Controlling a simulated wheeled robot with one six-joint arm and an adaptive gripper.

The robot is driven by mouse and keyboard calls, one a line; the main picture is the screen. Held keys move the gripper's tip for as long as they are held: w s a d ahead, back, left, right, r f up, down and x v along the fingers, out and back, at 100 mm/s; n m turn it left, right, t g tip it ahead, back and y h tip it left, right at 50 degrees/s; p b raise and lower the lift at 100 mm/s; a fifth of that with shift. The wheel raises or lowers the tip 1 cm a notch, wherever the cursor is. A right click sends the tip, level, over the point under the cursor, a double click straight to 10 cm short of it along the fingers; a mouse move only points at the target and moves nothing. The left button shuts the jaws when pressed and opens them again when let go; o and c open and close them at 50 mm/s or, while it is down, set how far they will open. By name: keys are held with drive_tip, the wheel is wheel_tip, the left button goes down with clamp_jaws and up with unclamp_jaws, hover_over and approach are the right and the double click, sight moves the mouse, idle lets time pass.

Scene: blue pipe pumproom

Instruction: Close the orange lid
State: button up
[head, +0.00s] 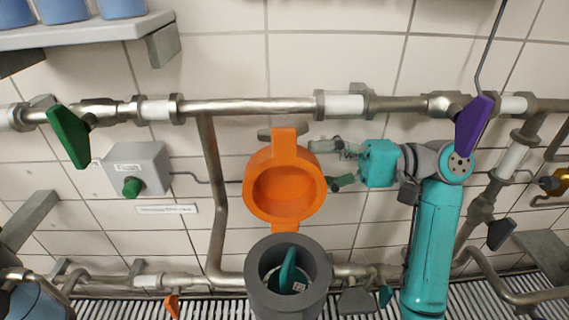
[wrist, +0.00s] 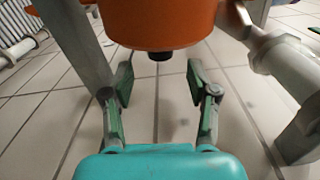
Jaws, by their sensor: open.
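The orange lid (head: 262,212) stands raised in the head view, its hollow round inside facing me. It is above the grey round pot (head: 259,290), whose mouth is open. A green piece (head: 288,270) shows inside the pot. In the wrist view an orange body (wrist: 160,22), apparently the lid, fills the top middle with a small dark knob below it. My gripper (head: 331,165) is just right of the lid and points left towards it. In the wrist view my gripper (wrist: 159,82) is open, with nothing between its fingers. I cannot tell whether it touches the lid.
A metal pipe (head: 250,106) runs along the tiled wall above the lid, with a green handle (head: 70,136) and a purple handle (head: 474,125). A grey button box (head: 147,165) is at left. A shelf (head: 85,31) with blue containers is at upper left. Lower pipes flank the pot.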

drive_tip(key=shift+a, duration=3.05)
clamp_jaws()
